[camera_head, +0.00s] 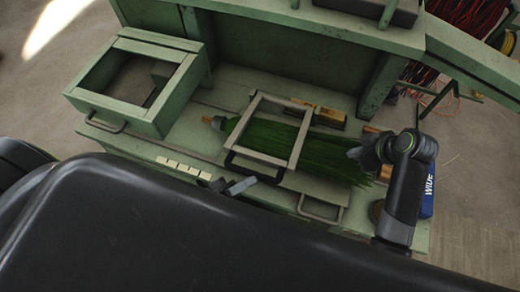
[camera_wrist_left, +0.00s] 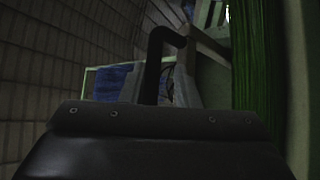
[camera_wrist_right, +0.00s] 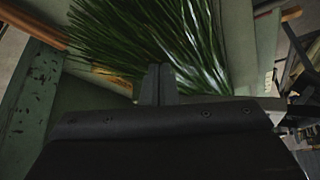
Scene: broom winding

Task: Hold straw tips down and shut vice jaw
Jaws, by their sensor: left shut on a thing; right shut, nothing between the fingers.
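The green straw bundle (camera_head: 325,155) lies on the bench, its stub end to the left and its tips fanned to the right. The vice jaw, a pale rectangular frame (camera_head: 300,142), spans the straw; I cannot tell whether it is fully down. My left gripper (camera_head: 252,183) is shut on the jaw's black handle (camera_head: 232,160), which also shows between its fingers in the left wrist view (camera_wrist_left: 155,65). My right gripper (camera_head: 362,155) is shut with nothing between its fingers, at the straw tips. In the right wrist view, the fingers (camera_wrist_right: 158,80) overlap the straw (camera_wrist_right: 150,35); contact is unclear.
A green open box frame (camera_head: 150,50) stands at the bench's left. A yellow block (camera_head: 325,115) lies behind the straw. A tall green panel (camera_head: 280,50) closes the back.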

